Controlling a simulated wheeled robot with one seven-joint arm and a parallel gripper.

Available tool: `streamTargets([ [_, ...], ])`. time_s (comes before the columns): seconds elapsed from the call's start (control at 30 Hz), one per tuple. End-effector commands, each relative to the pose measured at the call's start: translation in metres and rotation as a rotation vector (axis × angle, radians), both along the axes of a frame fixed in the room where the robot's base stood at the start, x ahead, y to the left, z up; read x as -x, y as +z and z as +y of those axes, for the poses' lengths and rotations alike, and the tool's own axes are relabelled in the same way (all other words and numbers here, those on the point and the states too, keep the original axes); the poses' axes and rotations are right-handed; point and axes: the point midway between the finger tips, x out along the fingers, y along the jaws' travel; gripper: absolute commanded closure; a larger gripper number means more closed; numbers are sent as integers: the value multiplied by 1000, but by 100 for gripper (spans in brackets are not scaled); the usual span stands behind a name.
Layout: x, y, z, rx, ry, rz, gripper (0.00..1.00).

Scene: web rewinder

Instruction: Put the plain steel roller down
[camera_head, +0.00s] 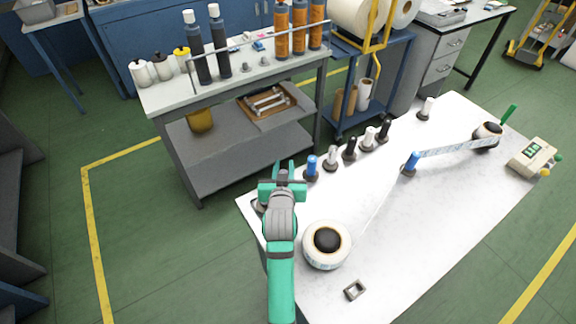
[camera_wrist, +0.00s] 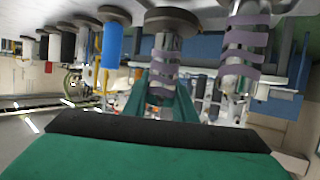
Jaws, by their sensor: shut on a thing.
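My gripper (camera_head: 283,179) is at the left corner of the white table, at the near end of a row of rollers. In the wrist view, which is turned over, its green fingers (camera_wrist: 165,96) are shut on a steel roller (camera_wrist: 163,48). That roller shows purple spiral bands rather than a plain surface, and has a dark round base (camera_wrist: 172,19). I cannot tell whether the base touches the table. In the head view my gripper mostly hides it. A second purple-banded steel roller (camera_wrist: 245,50) stands close beside it, and a blue roller (camera_wrist: 110,46) is on the other side.
A label roll (camera_head: 318,258) lies right of my arm. Its web runs past another blue roller (camera_head: 411,162). The front of the white table (camera_head: 430,245) is mostly clear.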

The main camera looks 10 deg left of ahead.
Motion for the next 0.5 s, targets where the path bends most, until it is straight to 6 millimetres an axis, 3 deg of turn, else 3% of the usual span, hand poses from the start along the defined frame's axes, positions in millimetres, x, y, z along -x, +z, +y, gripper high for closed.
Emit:
streamTargets([
  [0.2, 0, -19, -2, -1, -2, -6, 100],
  [0.5, 0, -22, -2, -1, -2, -8, 100],
])
